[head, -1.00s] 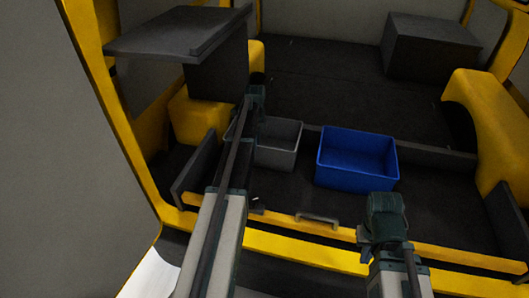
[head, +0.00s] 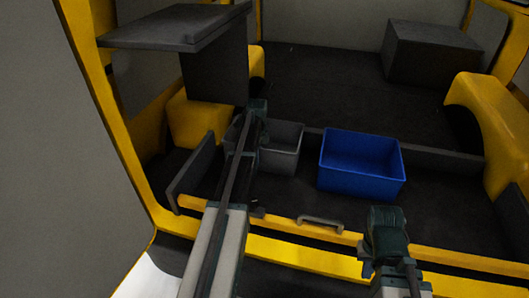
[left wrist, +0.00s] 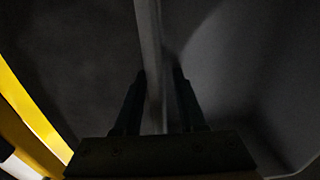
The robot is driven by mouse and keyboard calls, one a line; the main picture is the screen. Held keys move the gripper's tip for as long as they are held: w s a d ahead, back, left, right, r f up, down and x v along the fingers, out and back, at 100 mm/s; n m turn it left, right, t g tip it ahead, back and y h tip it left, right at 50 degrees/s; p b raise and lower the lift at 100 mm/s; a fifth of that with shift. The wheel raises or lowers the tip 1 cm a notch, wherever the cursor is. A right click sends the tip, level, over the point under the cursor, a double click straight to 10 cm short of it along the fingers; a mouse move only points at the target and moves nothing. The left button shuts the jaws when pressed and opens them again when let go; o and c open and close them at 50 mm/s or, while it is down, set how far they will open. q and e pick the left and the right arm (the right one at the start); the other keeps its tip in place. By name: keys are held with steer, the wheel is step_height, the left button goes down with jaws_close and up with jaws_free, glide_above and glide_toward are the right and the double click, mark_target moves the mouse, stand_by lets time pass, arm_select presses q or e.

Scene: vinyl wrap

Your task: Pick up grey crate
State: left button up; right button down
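The grey crate (head: 281,160) sits on the dark van floor, left of the blue crate. My left arm crosses in front of it and hides much of its left part. My left gripper (head: 257,120) is at the crate in the head view. In the left wrist view the gripper's two fingers (left wrist: 159,78) are apart, with a thin grey wall edge (left wrist: 149,40), seemingly the crate's rim, running between them. A gap shows on the right finger's side. My right gripper (head: 386,232) is near the van's yellow sill, away from the crates; its fingers cannot be made out.
A blue crate (head: 361,182) stands just right of the grey one. A low dark divider (head: 440,158) runs behind them. A dark shelf (head: 175,28) overhangs at the left. The yellow sill (head: 290,247) with a grey handle (head: 320,221) lies in front.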

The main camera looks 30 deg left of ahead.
arm_select(q)
steer(key=shift+c, duration=0.2)
jaws_close()
stand_by(1.1)
